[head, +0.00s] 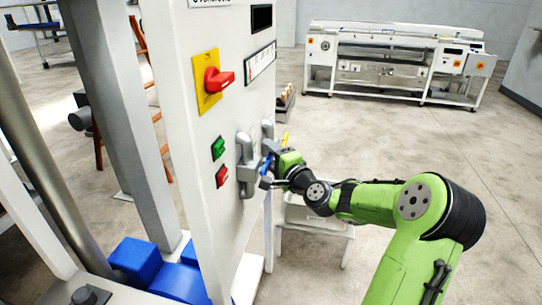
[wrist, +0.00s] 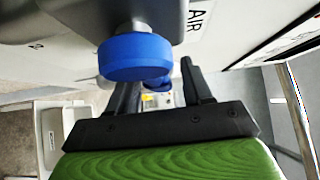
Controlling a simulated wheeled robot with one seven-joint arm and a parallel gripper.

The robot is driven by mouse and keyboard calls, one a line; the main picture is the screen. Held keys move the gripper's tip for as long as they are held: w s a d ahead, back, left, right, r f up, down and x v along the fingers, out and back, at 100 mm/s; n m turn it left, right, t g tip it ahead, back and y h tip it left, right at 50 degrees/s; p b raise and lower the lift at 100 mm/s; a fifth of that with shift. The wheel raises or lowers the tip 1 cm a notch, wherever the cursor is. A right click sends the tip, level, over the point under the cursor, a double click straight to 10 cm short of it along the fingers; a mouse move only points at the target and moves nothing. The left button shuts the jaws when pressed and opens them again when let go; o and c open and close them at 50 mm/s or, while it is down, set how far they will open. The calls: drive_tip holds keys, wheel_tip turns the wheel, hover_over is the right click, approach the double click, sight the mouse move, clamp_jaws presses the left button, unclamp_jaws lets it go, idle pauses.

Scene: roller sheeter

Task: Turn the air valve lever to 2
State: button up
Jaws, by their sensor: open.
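The air valve's blue lever end (wrist: 135,58) fills the top middle of the wrist view, below a grey metal body. The word AIR and a small 2 are printed on the pale panel beside it. More blue shows behind it, between my black fingers. In the head view the blue lever (head: 267,163) is a small strip at the panel's right side, partly hidden by my gripper (head: 265,175). My gripper (wrist: 158,78) is open, its fingers close to the lever on either side. Whether they touch it I cannot tell.
The white panel (head: 225,125) carries a red rotary switch (head: 218,80) on a yellow plate, a green button (head: 218,149), a red button (head: 222,176) and grey handles (head: 247,165). A white stand (head: 318,218) is below my arm. Open floor lies to the right.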

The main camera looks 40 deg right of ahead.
clamp_jaws()
drive_tip(key=shift+p, duration=0.85)
drive_tip(key=f+m+g+p, duration=0.1)
drive_tip(key=p, duration=0.3)
drive_tip(key=shift+s+a+m+g+p, duration=0.1)
drive_tip(key=shift+m+g+p, duration=0.2)
drive_tip(key=shift+g+p, duration=0.1)
wheel_tip(320, 180, down, 6)
drive_tip(key=s+a+m+g+y+p, duration=0.2)
drive_tip(key=g+p, duration=0.4)
drive_tip(key=p, duration=1.1)
drive_tip(key=m+y, duration=0.1)
drive_tip(key=m, duration=0.1)
drive_tip(key=shift+s+a+r+m+y, duration=0.2)
drive_tip(key=shift+a+m+y, duration=0.1)
drive_tip(key=shift+m, duration=0.1)
